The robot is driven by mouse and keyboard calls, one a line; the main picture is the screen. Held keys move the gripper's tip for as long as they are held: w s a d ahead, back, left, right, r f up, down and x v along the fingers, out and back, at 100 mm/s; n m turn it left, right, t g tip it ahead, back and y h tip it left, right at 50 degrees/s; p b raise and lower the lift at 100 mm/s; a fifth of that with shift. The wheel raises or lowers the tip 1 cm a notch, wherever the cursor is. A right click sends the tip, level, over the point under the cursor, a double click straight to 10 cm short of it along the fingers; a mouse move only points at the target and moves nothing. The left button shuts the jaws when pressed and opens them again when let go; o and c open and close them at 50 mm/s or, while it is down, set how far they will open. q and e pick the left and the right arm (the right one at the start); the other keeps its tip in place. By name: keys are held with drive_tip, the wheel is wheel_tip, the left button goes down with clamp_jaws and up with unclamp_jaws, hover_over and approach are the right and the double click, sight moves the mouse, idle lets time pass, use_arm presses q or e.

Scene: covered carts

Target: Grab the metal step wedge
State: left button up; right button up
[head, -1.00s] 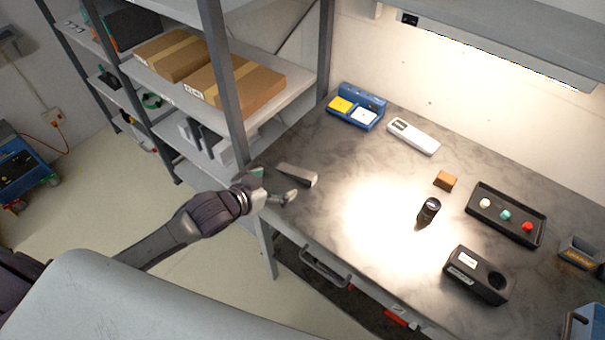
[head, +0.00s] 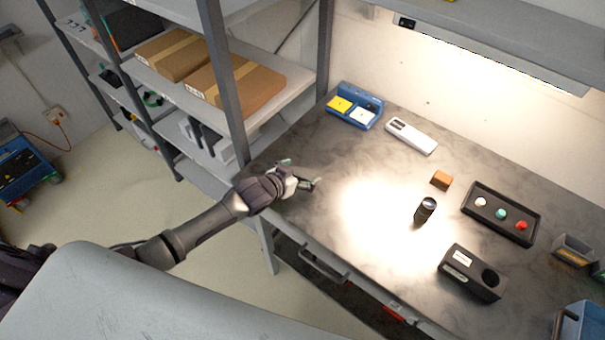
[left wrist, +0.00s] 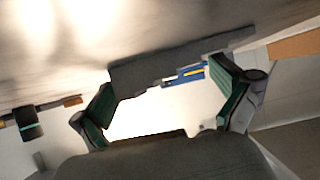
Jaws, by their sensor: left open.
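The metal step wedge (left wrist: 175,63) is a grey bar with a stepped edge in the left wrist view. It lies across the space ahead of my left gripper (left wrist: 166,98), whose green-padded fingers are spread with nothing clamped between them. In the head view my left gripper (head: 300,173) is open over the left part of the worktop, where its hand hides the wedge. Whether a finger touches the wedge, I cannot tell. My right gripper is not in view.
The worktop (head: 330,150) holds a blue tray (head: 352,118), a white device (head: 411,136), an orange block (head: 441,180), a black cylinder (head: 425,210), a black button tray (head: 500,215) and a black box (head: 470,273). Shelves with cardboard boxes (head: 236,92) stand left.

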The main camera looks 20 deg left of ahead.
use_arm(q)
drive_tip(key=c, duration=1.1)
